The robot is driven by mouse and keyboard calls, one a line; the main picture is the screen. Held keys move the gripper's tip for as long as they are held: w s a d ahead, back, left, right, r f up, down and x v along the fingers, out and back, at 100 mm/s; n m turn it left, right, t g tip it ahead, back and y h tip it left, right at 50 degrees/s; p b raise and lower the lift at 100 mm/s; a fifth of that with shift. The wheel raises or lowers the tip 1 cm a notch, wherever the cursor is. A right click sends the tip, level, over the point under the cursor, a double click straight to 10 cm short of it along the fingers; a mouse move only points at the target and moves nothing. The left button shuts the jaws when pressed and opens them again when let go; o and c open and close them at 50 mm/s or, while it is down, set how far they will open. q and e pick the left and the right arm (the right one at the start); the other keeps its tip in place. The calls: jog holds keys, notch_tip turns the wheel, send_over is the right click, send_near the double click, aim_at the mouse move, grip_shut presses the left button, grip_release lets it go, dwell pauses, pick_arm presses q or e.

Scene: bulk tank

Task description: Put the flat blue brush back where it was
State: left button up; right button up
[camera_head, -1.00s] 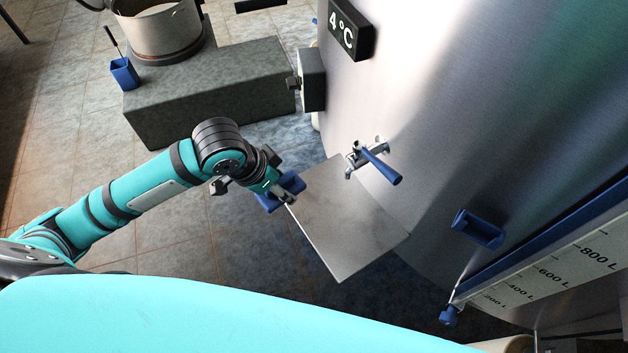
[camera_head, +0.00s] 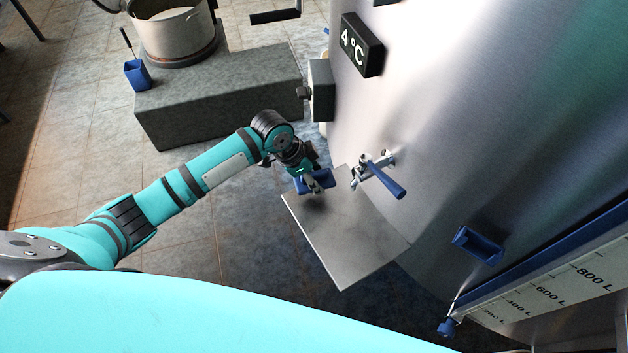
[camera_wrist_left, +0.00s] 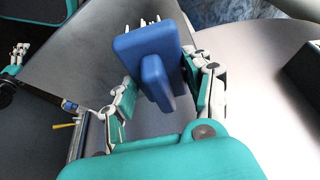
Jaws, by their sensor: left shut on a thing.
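The flat blue brush (camera_head: 325,184) is held in my left gripper (camera_head: 312,182). In the head view it is over the back left corner of the grey metal plate (camera_head: 345,255), and a dark shadow lies on the plate below it. In the left wrist view the brush (camera_wrist_left: 146,42) has a blue block, a raised grip and pale bristles at its far side. The fingers of the left gripper (camera_wrist_left: 160,88) are on either side of its grip. Whether the bristles touch the plate cannot be told.
A metal tap with a blue handle (camera_head: 384,180) sticks out of the steel tank (camera_head: 450,120) just right of the brush. A blue bracket (camera_head: 478,245) is on the tank farther right. A grey block (camera_head: 220,95) carries a pot (camera_head: 178,35) and stands behind my arm.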

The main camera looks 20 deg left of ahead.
pick_arm(q)
jog(key=shift+w+f, duration=0.1)
jog(key=shift+w, duration=0.15)
jog(key=shift+f+p, duration=0.35)
jog(key=shift+f, duration=1.55)
jog(key=o, duration=1.3)
jog(key=shift+s+r, duration=0.1)
jog(key=shift+c, duration=0.2)
jog(key=v, duration=1.2)
jog(key=shift+r+b, duration=0.2)
jog(key=shift+b, duration=0.2)
